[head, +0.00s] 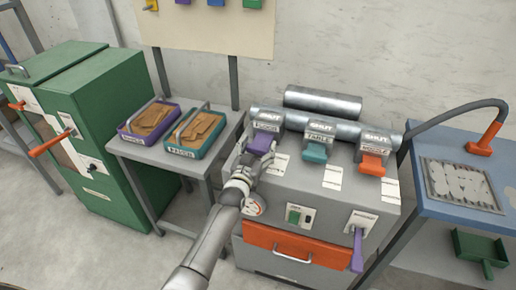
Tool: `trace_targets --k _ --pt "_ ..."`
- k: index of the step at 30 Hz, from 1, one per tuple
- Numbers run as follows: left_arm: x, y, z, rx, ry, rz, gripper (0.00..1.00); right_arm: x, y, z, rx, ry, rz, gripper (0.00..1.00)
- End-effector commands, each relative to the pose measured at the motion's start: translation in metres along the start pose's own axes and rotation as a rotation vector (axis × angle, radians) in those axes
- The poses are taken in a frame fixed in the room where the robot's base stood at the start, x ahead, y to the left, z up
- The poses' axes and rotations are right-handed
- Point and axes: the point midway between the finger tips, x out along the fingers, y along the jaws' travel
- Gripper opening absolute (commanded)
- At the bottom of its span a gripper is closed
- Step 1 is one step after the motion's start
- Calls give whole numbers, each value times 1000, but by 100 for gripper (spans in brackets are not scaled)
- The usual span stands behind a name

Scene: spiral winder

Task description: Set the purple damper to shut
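The purple damper handle (261,144) is on the left of three dampers on top of the grey machine (330,190). It sticks out toward the front below a label whose readable part says SHUT. My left gripper (252,157) is at this handle, with its fingers close around or beside it. They partly cover its lower end, and I cannot tell whether they press on it. The teal damper handle (315,152) and the orange damper handle (373,164) are to the right, clear of the gripper. My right gripper is not in view.
A side table to the left holds a purple tray (130,136) and a teal tray (178,151). A green cabinet (110,120) stands further left. A blue table (440,207) is at right.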

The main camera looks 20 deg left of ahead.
Motion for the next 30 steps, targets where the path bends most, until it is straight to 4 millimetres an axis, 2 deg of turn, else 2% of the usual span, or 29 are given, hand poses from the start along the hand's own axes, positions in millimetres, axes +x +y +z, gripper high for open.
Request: trace_targets --k 1,3,17,23,30 --pt "0 0 0 0 1 0 85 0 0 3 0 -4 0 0" --pt "0 0 0 0 1 0 93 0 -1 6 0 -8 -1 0" --pt "-5 0 0 0 0 0 93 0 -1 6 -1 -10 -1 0" --pt "-31 0 1 -1 -1 0 93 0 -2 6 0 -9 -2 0" --pt "-78 0 2 -1 -3 0 93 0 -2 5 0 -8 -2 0"
